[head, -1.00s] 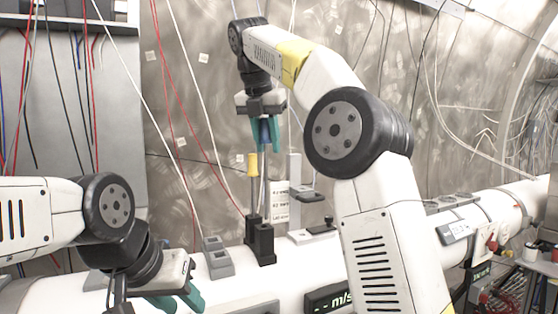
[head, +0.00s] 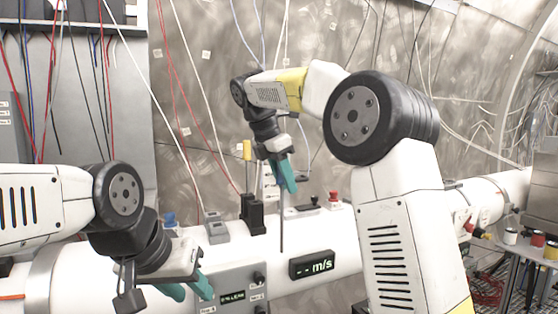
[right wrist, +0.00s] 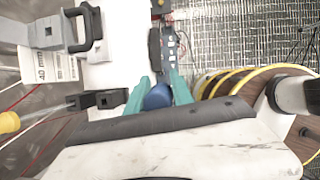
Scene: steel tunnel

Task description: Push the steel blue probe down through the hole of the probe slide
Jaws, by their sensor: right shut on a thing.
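My right gripper (head: 283,176) is shut on the steel blue probe, whose blue handle (right wrist: 158,97) shows between the teal fingers in the right wrist view. Its thin dark rod (head: 281,228) hangs almost upright below the fingers in the head view, in front of the white pipe. A grey bracket (head: 304,178) on an upright stand behind the gripper looks like the probe slide; its dark arm (right wrist: 82,28) shows in the right wrist view. I cannot make out its hole. The rod looks apart from it. My left gripper (head: 188,288) is open and empty at the lower left.
A yellow-topped probe (head: 247,150) stands in a black holder (head: 252,213) left of my right gripper. A grey block (head: 216,228), a small plate with a black knob (head: 306,209) and a red knob (head: 333,197) sit on the pipe (head: 345,252). A display (head: 312,264) is below.

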